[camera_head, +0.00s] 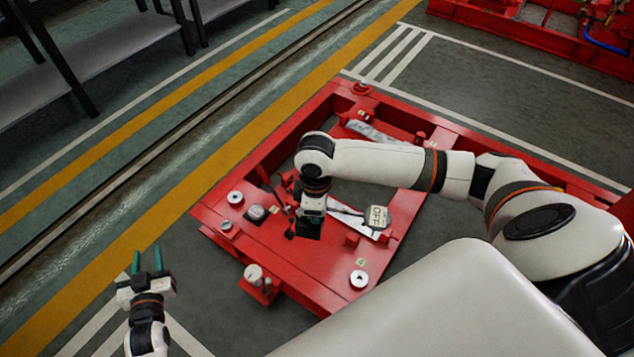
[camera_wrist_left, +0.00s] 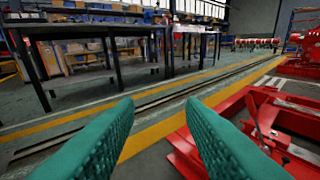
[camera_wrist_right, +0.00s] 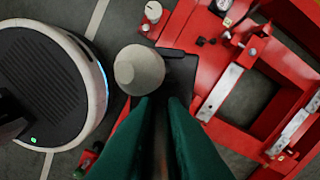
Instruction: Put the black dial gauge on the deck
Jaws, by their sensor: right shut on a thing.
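My right gripper (camera_head: 311,212) points down over the near part of the red deck (camera_head: 322,278). It is shut on a black, blocky thing (camera_head: 308,229), which I take for the black dial gauge. In the right wrist view the green fingertips (camera_wrist_right: 161,99) meet at a pale round part (camera_wrist_right: 139,70), with a black part (camera_wrist_right: 181,76) beside it. Whether the black thing touches the deck or hangs just above it, I cannot tell. My left gripper (camera_head: 149,264) is open and empty, off the deck's left side. Its green fingers are apart in the left wrist view (camera_wrist_left: 160,125).
A black item with a pale top (camera_head: 256,212), a pale ring (camera_head: 235,197) and another ring (camera_head: 359,280) sit on the deck. A plate marked OFF (camera_head: 376,217) lies right of the gripper. A white knob (camera_head: 254,274) stands on a side bracket. Openings break up the frame.

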